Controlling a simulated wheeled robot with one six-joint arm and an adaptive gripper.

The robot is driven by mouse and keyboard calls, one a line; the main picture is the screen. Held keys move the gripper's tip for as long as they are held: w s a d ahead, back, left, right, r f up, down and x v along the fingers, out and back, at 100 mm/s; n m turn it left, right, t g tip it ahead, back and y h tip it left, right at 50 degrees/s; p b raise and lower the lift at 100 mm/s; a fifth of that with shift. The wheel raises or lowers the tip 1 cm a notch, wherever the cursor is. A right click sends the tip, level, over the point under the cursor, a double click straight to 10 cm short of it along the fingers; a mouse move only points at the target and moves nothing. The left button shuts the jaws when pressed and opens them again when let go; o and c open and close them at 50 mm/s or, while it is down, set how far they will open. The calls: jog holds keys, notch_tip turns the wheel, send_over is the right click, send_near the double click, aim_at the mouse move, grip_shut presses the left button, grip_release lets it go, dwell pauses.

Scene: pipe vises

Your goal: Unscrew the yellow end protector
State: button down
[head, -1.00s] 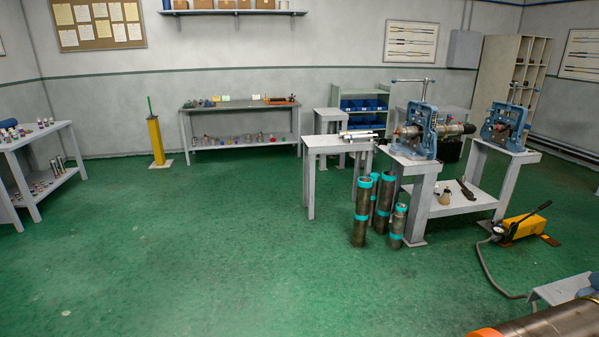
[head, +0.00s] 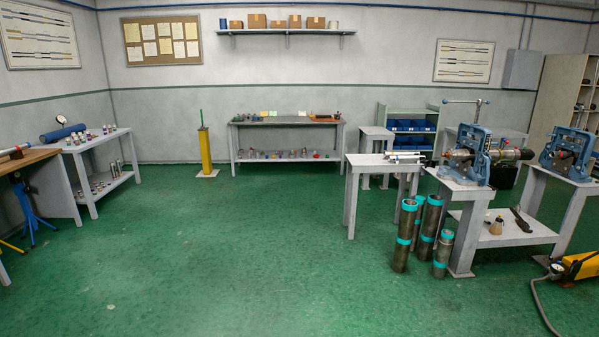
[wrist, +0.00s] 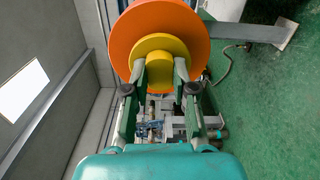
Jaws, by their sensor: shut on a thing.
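The yellow end protector (wrist: 159,66) shows in the wrist view as a small round yellow knob with a wider yellow disc behind it. It sits centred against a large orange disc (wrist: 122,32), which fills the top middle. My gripper (wrist: 160,72) has one finger on each side of the yellow knob and is shut on it. The thread behind the orange disc is hidden. Neither the protector nor my gripper shows in the head view.
In the head view, blue pipe vises stand on grey stands (head: 464,192) at the right. Upright pipes with teal bands (head: 404,236) stand on the floor beside them. A yellow pump (head: 580,266) lies at the right edge. The green floor in the middle is clear.

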jog(key=shift+a, duration=0.4)
jog(key=shift+s+a, duration=0.1)
jog(key=shift+a, duration=1.7)
